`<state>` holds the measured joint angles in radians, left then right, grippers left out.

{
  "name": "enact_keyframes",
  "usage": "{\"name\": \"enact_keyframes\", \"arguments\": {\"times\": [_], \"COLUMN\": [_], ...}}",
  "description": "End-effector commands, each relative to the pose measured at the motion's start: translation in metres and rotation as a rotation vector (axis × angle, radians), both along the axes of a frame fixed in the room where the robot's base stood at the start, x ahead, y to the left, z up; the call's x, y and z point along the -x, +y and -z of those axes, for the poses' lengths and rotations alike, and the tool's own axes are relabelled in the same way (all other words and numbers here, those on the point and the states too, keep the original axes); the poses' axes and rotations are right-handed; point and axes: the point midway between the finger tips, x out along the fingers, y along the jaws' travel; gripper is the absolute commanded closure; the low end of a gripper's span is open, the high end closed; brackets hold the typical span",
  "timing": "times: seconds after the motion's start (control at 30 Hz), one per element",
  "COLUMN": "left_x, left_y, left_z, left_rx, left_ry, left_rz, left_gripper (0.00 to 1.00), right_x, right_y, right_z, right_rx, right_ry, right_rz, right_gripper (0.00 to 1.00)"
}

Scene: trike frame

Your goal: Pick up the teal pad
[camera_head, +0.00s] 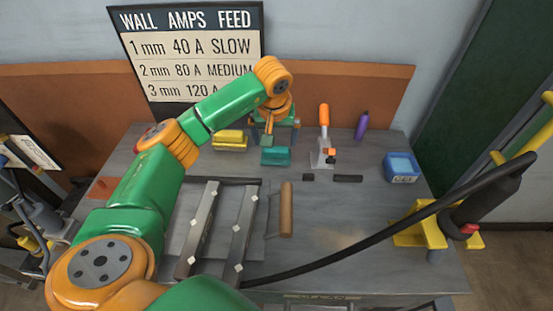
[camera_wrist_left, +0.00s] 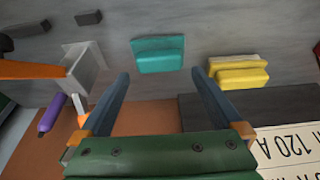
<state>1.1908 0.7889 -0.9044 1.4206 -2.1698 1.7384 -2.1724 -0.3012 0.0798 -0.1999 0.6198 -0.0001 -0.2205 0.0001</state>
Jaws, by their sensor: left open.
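The teal pad (camera_head: 275,156) lies on the grey bench top near its back, right of a yellow pad (camera_head: 230,139). In the left wrist view the teal pad (camera_wrist_left: 159,54) lies just beyond the fingertips, centred across the gap. My left gripper (camera_head: 270,137) points down behind the teal pad in the head view. In the wrist view my left gripper (camera_wrist_left: 161,76) has its two fingers spread wide with nothing between them. The yellow pad (camera_wrist_left: 238,74) is just past the right-hand finger there. My right gripper is not in view.
An orange-handled tool (camera_head: 324,125) stands right of the teal pad, with a purple bottle (camera_head: 362,125) and a blue box (camera_head: 401,167) farther right. Metal bars (camera_head: 198,225) and a wooden-handled brush (camera_head: 286,210) lie in front.

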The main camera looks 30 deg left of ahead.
Motion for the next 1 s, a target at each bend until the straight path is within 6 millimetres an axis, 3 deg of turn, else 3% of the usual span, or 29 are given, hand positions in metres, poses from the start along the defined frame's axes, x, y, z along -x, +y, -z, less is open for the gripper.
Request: {"name": "enact_keyframes", "arguments": {"times": [0.2, 0.47, 0.77, 1.0], "left_x": [-0.010, -0.012, -0.012, -0.012], "left_y": [0.005, 0.006, 0.006, 0.006], "left_z": [0.038, 0.044, 0.044, 0.041], "left_rx": [0.002, 0.001, 0.001, 0.000], "left_ry": [0.003, 0.000, 0.000, -0.003], "left_rz": [0.000, 0.001, 0.001, 0.002], "left_gripper": [0.00, 0.00, 0.78, 0.79], "right_x": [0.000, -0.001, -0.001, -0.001], "right_y": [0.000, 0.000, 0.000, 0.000], "right_z": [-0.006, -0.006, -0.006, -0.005], "right_rx": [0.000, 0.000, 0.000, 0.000], "right_ry": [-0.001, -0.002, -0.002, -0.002], "right_rz": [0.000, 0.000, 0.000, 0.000], "right_gripper": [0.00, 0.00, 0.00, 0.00]}}
